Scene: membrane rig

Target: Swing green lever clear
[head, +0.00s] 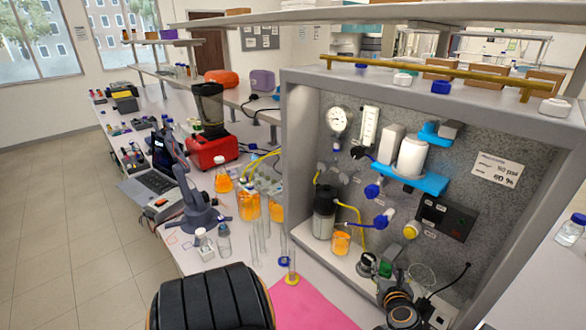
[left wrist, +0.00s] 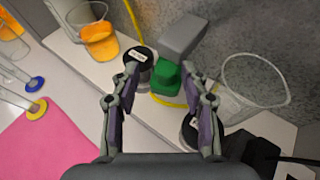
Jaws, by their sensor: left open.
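The green lever (left wrist: 166,80) shows in the left wrist view as a green block beside a grey block (left wrist: 183,38). It also shows small in the head view (head: 386,269), low at the front of the rig. My left gripper (left wrist: 165,71) is open, with one fingertip on each side of the green block. I cannot tell whether either finger touches it. The left fingertip overlaps a black labelled cap (left wrist: 140,66) in the picture. In the head view my left gripper (head: 388,286) is dark and partly hidden by its own wrist. My right gripper is not in view.
A clear beaker (left wrist: 253,82) stands right of the lever. A beaker of orange liquid (left wrist: 100,42) and a yellow tube stand left. The rig's wall (head: 300,150) rises around the shelf. A pink mat (head: 305,308) lies in front, mostly clear. Tall glass cylinders stand left.

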